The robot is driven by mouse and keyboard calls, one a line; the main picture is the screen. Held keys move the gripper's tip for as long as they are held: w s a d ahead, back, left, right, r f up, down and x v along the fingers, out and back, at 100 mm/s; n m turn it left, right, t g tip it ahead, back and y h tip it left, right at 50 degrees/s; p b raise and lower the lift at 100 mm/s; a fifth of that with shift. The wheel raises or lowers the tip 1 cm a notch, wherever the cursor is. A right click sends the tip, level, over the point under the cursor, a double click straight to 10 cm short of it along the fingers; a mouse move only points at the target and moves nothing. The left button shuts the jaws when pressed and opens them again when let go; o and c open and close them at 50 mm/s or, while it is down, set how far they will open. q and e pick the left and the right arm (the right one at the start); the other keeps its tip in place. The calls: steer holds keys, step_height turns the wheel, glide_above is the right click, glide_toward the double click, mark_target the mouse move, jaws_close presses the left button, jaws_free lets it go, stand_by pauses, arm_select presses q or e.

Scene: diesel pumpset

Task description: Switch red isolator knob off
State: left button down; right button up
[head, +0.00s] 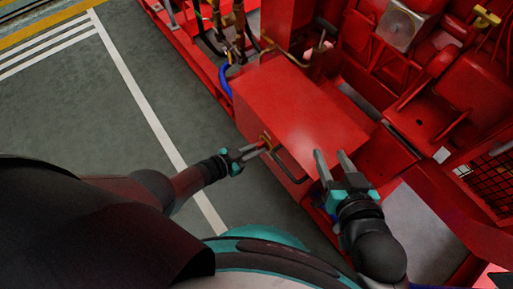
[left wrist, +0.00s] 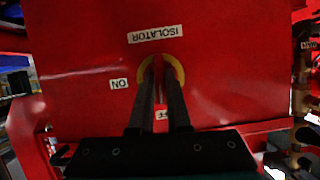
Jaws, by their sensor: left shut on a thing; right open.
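The red isolator knob (left wrist: 158,64) sits in a yellow ring (left wrist: 178,73) on the front face of a red box (head: 305,110). My left gripper (head: 262,146) is shut on the knob, and its two dark fingers (left wrist: 159,75) hide most of it in the left wrist view. An upside-down "ISOLATOR" label (left wrist: 155,34) and an "ON" label (left wrist: 119,84) show around the ring. Another label (left wrist: 162,114), partly hidden, shows between the fingers. My right gripper (head: 332,155) is open and empty, over the right front part of the box.
A dark bar handle (head: 288,168) is on the box front, right of the knob. Red pump machinery (head: 440,85) fills the right and back. A blue hose (head: 224,80) and pipes stand behind the box. The green floor (head: 85,110) at left is clear.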

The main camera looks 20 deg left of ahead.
stand_by(0.5)
arm_select(q)
steer(key=c, duration=0.9)
jaws_free()
arm_select(e)
steer(key=shift+f, duration=0.1)
steer(key=s+d+g+h+p, duration=0.4)
steer(key=s+d+g+p, duration=0.15)
steer(key=d+g, duration=0.2)
arm_select(q)
steer(key=shift+p+v, duration=0.95)
steer(key=shift+v, duration=6.7)
arm_select(e)
step_height(320, 180, down, 7)
steer(key=shift+s+d+m, duration=0.25)
steer(key=shift+s+m, duration=0.05)
steer(key=shift+g, duration=0.25)
